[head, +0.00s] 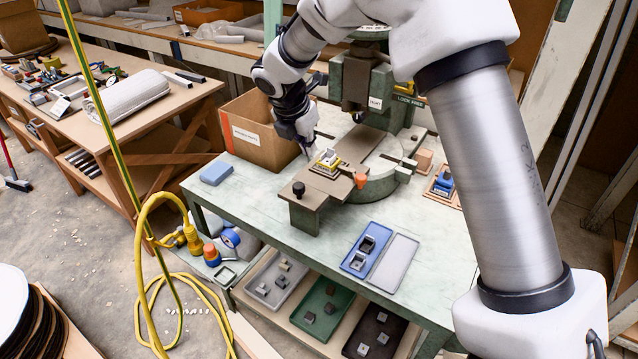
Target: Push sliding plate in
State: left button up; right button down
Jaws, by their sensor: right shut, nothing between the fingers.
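The fly press (365,80) stands on a pale green worktable. Its brown sliding plate (318,196) sticks out towards the front left from under the press. A black knob (298,189) stands at the plate's outer end. My right gripper (307,153) is shut and empty, pointing down just left of and behind the fixture, beside the cardboard box. I cannot tell whether its tips touch anything. My left gripper is not in view.
The open cardboard box (262,134) stands close left of my right gripper. An orange knob (361,180) is on the press base.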

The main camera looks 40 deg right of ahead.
aim_at(317, 177)
jog(key=x, duration=1)
jog(key=shift+w+a+p, duration=0.35)
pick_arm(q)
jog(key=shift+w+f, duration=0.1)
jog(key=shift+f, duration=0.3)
